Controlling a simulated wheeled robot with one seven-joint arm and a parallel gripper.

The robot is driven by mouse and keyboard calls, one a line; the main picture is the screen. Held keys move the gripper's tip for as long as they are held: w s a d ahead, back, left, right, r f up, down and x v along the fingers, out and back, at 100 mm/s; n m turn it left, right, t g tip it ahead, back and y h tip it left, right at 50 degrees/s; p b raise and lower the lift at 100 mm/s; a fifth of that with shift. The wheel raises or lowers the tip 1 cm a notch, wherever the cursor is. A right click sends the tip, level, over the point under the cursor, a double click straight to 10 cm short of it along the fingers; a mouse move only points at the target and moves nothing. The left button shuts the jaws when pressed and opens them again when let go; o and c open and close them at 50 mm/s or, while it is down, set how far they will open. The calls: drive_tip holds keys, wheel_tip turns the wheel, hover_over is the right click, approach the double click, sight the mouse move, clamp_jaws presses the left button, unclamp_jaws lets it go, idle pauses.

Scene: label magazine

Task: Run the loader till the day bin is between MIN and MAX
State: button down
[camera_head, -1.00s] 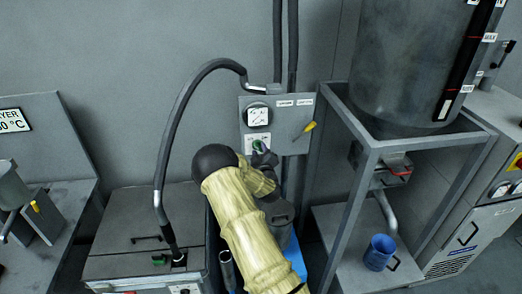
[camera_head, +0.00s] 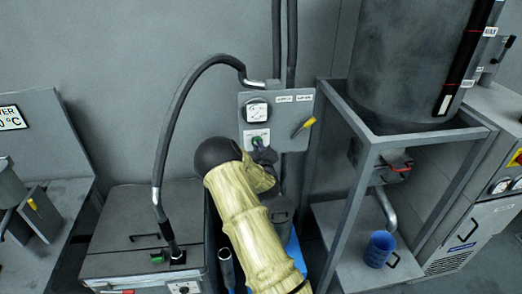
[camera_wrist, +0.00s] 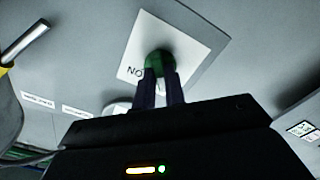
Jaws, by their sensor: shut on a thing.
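The control panel (camera_head: 285,105) on the wall carries a white plate with a green knob (camera_wrist: 160,63), partly hidden in the head view. My gripper (camera_wrist: 162,82) is shut on this knob, its two dark fingers against it. The day bin (camera_head: 405,60) is a large grey cylinder in a frame at the right. Its dark sight strip (camera_head: 466,62) has red marks, MAX (camera_head: 489,32) above and MIN (camera_head: 467,83) below. A pale patch shows near the strip's foot, below MIN; I cannot tell whether it is material.
A yellow-handled lever (camera_head: 304,126) sits right of the knob. A dark hose (camera_head: 172,120) arches from the panel to a grey box (camera_head: 140,235) at the lower left. A blue cup (camera_head: 379,249) stands on the shelf under the bin.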

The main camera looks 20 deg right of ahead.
drive_tip(key=m+b, duration=1.7)
drive_tip(key=b, duration=0.3)
drive_tip(key=shift+d, duration=0.15)
drive_tip(key=shift+a, duration=0.2)
drive_tip(key=c, duration=1.5)
unclamp_jaws()
drive_tip(key=shift+s+r, duration=0.1)
drive_tip(key=shift+s, duration=0.05)
drive_tip(key=shift+o, duration=0.2)
drive_tip(key=shift+d, duration=0.1)
